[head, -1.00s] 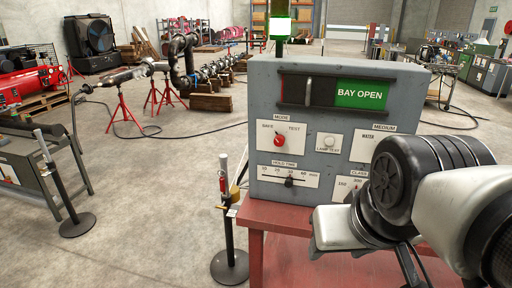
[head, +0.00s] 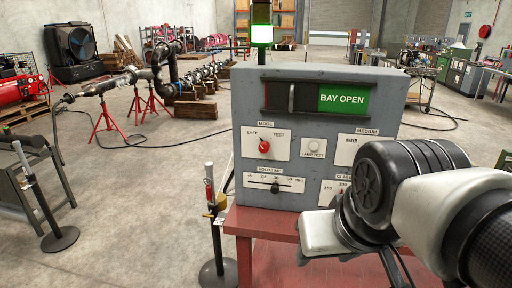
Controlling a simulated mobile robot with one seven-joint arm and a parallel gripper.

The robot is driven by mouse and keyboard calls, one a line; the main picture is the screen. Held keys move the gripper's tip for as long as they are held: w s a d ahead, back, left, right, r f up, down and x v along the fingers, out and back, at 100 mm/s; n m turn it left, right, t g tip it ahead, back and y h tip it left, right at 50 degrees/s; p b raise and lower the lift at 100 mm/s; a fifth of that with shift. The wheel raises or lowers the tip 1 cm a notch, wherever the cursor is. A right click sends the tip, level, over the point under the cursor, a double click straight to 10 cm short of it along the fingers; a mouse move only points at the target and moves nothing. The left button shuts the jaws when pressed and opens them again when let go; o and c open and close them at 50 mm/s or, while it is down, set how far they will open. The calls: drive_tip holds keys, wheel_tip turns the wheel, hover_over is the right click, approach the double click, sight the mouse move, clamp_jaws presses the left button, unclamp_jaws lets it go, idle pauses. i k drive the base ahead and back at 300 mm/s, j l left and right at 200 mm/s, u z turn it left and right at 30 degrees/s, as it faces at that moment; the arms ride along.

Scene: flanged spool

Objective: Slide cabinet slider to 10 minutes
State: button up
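The grey cabinet (head: 390,110) stands on a red table in the head view. Its HOLD TIME slider (head: 275,187) is a small dark knob on a white plate at the lower left of the front. The knob stands near the third mark, which looks like 30; the 10 mark is at the scale's left end. My gripper (head: 320,232) is at the cabinet's lower right, to the right of and below the slider, and apart from it. Only its pale body shows; its fingertips are hidden or cannot be made out.
The front also bears a red MODE knob (head: 264,146), a LAMP TEST button (head: 314,145) and a BAY OPEN window (head: 342,99). My arm hides the lower right panel. A dark post (head: 217,240) stands just left of the red table (head: 275,222).

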sight(274, 189)
drive_tip(key=i+u, duration=0.2)
drive_tip(key=u, duration=0.2)
drive_tip(key=i+l+u, duration=0.2)
drive_tip(key=u, duration=0.15)
drive_tip(key=i+l+u, duration=0.15)
drive_tip(key=u, duration=0.25)
